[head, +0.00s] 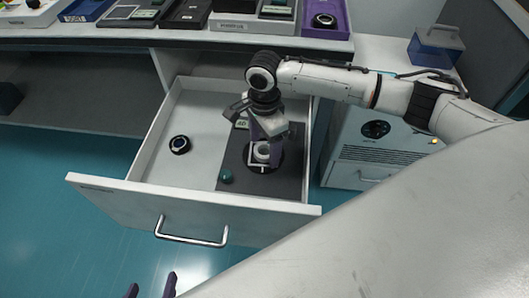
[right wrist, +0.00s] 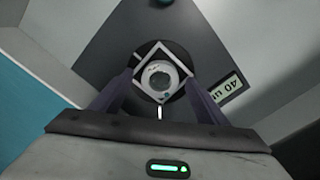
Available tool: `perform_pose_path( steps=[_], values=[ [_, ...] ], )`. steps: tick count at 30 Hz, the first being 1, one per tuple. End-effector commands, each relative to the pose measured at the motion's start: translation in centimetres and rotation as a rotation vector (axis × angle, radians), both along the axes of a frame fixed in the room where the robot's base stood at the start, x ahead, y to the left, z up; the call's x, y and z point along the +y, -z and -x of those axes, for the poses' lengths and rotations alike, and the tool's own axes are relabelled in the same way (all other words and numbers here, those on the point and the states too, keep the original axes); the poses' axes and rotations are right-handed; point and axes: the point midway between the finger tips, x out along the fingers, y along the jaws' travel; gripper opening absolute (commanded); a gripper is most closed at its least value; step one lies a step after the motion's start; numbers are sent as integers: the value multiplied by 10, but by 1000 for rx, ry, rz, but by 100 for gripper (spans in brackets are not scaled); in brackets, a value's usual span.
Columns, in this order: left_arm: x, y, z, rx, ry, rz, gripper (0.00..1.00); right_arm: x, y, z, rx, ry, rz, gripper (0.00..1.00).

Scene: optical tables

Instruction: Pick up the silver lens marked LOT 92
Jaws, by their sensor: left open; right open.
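A silver-white round lens (right wrist: 160,76) sits in the open drawer, inside a thin white square outline on a black disc (right wrist: 175,50). In the head view the lens (head: 262,153) is partly covered by my right gripper. I cannot read any LOT mark on it. My right gripper (right wrist: 160,88) is open above the lens, one finger on each side of it in the wrist view; I cannot tell whether they touch it. My left gripper (head: 151,287) is open and empty at the bottom edge of the head view, away from the drawer.
The drawer walls surround my right gripper. Trays and boxes stand on the worktop (head: 120,34).

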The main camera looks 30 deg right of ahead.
Motion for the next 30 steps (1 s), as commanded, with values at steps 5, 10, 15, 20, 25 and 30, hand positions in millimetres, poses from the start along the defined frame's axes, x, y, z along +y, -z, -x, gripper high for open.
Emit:
perform_pose_path(
  steps=[5, 10, 15, 20, 25, 30],
  values=[
    [0, 2, 6, 12, 0, 2, 64, 0, 0, 0, 0, 0, 0, 68],
    [-1, 3, 6, 12, 0, 2, 64, 0, -1, 0, 0, 0, 0, 39],
    [-1, 3, 5, 13, -1, 2, 64, 0, -1, 0, 0, 0, 0, 22],
    [-1, 2, 4, 11, -1, 2, 64, 0, -2, 0, -1, 0, -1, 22],
    [0, -5, 3, 10, 1, -2, 64, 0, -23, -1, -2, 0, -2, 22],
    [1, -13, 2, 12, 7, -15, 64, 0, -59, -1, -3, 1, -2, 22]
  ],
)
